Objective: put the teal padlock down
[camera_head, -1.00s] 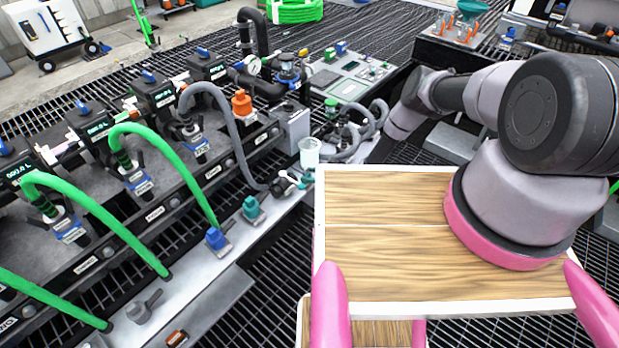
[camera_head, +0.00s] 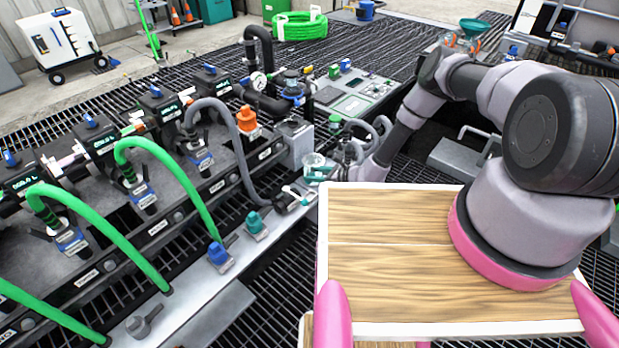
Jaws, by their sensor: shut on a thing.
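A small teal object, seemingly the padlock (camera_head: 319,174), is at the end of my arm, in front of a clear cup (camera_head: 313,159). It is just beyond the far left corner of my wooden deck. My gripper (camera_head: 324,172) is small and partly hidden there, and it is shut on this teal piece. I cannot make out the fingers, or whether the padlock touches anything below. A second teal piece (camera_head: 255,223) sits on the light metal ledge, beside a blue piece (camera_head: 219,255).
The light metal ledge (camera_head: 190,290) runs along the manifold, with a grey knob (camera_head: 144,321) at its near end. Green hoses (camera_head: 180,175) and a grey hose (camera_head: 233,140) arch above it. An orange fitting (camera_head: 246,120) and a grey box (camera_head: 297,143) stand behind.

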